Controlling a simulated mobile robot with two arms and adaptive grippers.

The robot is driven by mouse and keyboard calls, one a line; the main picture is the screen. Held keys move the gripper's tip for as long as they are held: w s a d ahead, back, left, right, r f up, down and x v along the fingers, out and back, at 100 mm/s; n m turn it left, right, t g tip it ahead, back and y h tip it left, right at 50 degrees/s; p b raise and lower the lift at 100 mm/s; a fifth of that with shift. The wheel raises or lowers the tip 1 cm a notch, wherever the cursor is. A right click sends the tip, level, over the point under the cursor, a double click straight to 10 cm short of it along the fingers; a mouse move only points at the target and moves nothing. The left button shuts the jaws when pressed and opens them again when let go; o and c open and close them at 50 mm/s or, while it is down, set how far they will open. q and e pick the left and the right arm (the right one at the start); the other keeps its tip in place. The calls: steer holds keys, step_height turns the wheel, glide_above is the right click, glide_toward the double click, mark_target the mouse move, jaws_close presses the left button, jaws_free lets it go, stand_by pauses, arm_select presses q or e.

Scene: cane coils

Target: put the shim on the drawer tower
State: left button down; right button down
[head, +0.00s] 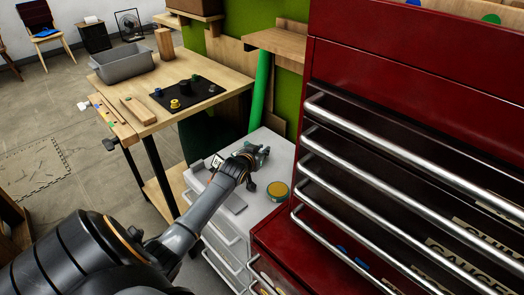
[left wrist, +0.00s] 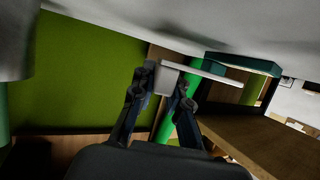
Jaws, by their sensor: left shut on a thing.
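The drawer tower (head: 255,208) is a pale grey unit with white handles, beside the red cabinet. My left gripper (head: 259,155) reaches over its top toward the back. In the left wrist view its two fingers (left wrist: 167,82) are closed on a pale, flat piece that looks like the shim (left wrist: 166,80). The fingers hide part of the piece. In the head view the shim is too small and covered to make out, and I cannot tell whether it touches the tower top. My right gripper is not in view.
A round tin with a yellow lid (head: 278,190) stands on the tower top, right of my gripper. The red cabinet (head: 410,80) with long metal handles rises close on the right. A green post (head: 260,90) stands behind. A wooden table (head: 215,68) carries a grey bin (head: 124,67).

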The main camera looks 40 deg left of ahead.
arm_select(q)
steer(key=shift+f, duration=0.4)
